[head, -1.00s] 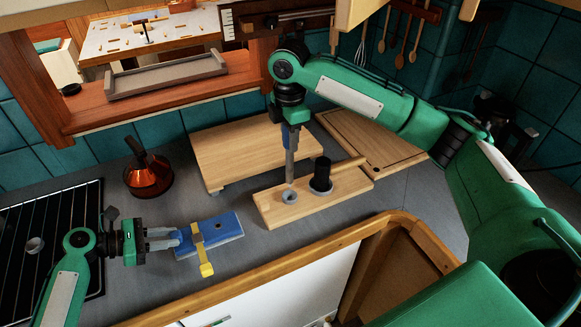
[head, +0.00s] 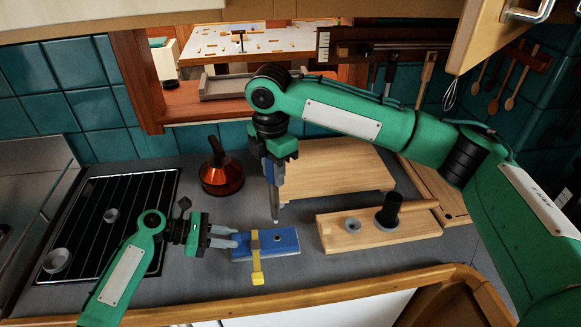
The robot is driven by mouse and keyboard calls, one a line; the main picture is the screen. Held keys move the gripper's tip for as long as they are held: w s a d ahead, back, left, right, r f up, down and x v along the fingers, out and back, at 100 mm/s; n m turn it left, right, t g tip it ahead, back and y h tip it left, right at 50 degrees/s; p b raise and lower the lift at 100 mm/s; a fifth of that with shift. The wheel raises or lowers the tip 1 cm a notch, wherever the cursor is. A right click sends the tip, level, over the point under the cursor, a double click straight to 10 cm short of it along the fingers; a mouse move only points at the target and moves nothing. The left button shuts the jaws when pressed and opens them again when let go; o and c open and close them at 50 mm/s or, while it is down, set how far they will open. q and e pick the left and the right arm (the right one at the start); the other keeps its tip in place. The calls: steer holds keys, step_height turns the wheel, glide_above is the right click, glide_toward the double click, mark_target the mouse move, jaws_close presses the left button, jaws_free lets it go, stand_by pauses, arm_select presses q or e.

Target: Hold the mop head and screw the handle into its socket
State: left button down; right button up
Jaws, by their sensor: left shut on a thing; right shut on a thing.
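The mop head is a flat blue block (head: 290,244) with a yellow strap across it and a dark round socket (head: 278,233) in its top. It lies on the grey counter. My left gripper (head: 234,237) is shut on its left end. My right gripper (head: 270,160) points down and is shut on the handle (head: 274,200), a slim grey upright rod partly hidden by the fingers. The handle's lower tip shows just behind the socket in the picture. It appears apart from the socket, but its exact height is unclear.
A wooden block (head: 335,239) with an empty grey-ringed hole and a black cylinder (head: 390,210) stands to the right. A raised wooden board (head: 330,170) is behind. A copper kettle (head: 221,176) and a black hob grate (head: 100,225) are at left.

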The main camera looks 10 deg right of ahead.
mark_target(275, 195)
steer(key=shift+f, duration=0.1)
steer(key=shift+f, duration=2.65)
steer(key=n, duration=0.3)
steer(key=shift+f, duration=0.1)
steer(key=n, duration=1)
steer(key=shift+n, duration=0.4)
steer(key=shift+f, duration=1.05)
steer(key=o, duration=0.6)
steer(key=shift+c, duration=0.2)
jaws_close()
